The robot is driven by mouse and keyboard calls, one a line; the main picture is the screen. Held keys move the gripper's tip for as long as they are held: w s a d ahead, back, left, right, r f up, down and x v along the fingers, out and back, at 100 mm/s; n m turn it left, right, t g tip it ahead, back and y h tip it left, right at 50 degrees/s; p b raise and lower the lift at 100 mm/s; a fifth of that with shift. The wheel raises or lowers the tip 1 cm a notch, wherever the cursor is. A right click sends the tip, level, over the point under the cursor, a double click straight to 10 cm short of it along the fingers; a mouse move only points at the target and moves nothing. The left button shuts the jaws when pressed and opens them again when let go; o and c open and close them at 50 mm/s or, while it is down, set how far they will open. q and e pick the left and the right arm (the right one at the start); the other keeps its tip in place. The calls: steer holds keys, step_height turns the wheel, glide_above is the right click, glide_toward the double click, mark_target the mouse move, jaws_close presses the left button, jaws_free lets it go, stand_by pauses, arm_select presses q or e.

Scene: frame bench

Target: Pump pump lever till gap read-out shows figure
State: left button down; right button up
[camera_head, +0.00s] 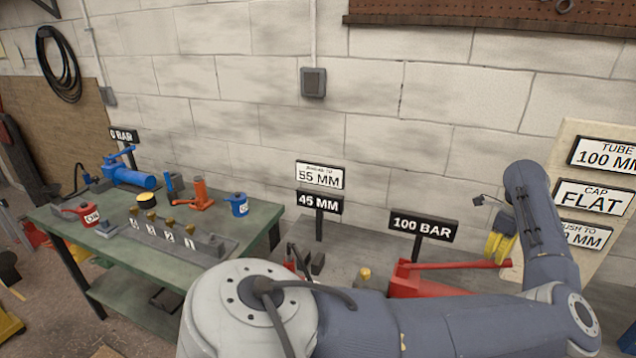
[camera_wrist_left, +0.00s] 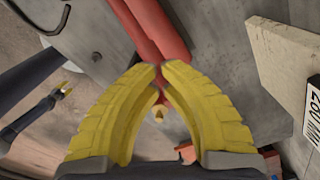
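The red pump (camera_head: 415,284) stands on the bench at centre right, with its red lever (camera_head: 455,265) running right from it, nearly level. My left gripper (camera_head: 500,258) is at the lever's free end, its yellow fingers coming down from above. In the left wrist view the fingertips (camera_wrist_left: 161,68) are close together with the red lever (camera_wrist_left: 145,25) between them. The black read-out sign (camera_head: 320,202) appears to read 45 MM. The white sign (camera_head: 320,176) above it shows 55 MM. My right gripper is not seen.
A 100 BAR sign (camera_head: 422,226) stands behind the pump. A board with white labels (camera_head: 592,197) stands at the right. A green table (camera_head: 75,236) at the left holds a blue pump (camera_head: 135,177) and several cans. My own arm hides much of the near bench.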

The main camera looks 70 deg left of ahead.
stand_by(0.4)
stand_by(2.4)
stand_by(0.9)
arm_select(q)
steer(key=shift+f, duration=5.05)
steer(key=shift+r, duration=5.05)
